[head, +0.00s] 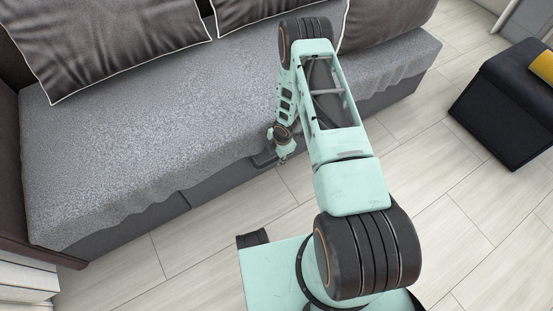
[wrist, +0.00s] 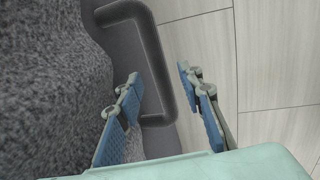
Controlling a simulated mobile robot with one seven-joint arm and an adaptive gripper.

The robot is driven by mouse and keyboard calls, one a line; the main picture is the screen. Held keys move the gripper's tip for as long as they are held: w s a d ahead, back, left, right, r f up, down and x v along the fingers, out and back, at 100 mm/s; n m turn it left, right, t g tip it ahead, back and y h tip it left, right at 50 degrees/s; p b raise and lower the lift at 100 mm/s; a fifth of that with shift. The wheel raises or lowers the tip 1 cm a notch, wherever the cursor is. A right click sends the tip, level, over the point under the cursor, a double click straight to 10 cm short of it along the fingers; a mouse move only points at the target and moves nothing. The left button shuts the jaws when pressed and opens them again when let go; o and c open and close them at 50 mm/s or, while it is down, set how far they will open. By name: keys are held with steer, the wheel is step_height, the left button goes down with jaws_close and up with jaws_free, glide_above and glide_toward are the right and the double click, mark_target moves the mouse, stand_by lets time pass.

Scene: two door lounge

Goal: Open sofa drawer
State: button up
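The grey sofa (head: 150,120) runs across the head view, with drawer fronts (head: 225,182) below its seat cover. The front near my gripper looks flush with the sofa base. Its dark grey bar handle (head: 262,161) sticks out just left of my gripper (head: 283,157). In the wrist view the handle (wrist: 150,45) is a long bracket on the drawer face. My gripper (wrist: 160,76) is open there, with one blue-padded finger on the sofa side of the bar and the other on the floor side. I cannot tell whether either finger touches the bar.
Dark cushions (head: 110,40) lie along the sofa back. A black ottoman (head: 508,100) with a yellow item (head: 543,66) stands at the right. White stacked items (head: 25,280) are at the lower left. The light floor (head: 200,245) before the sofa is clear.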

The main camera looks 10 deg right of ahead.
steer(key=shift+w+f, duration=0.2)
steer(key=shift+f, duration=0.8)
jaws_close()
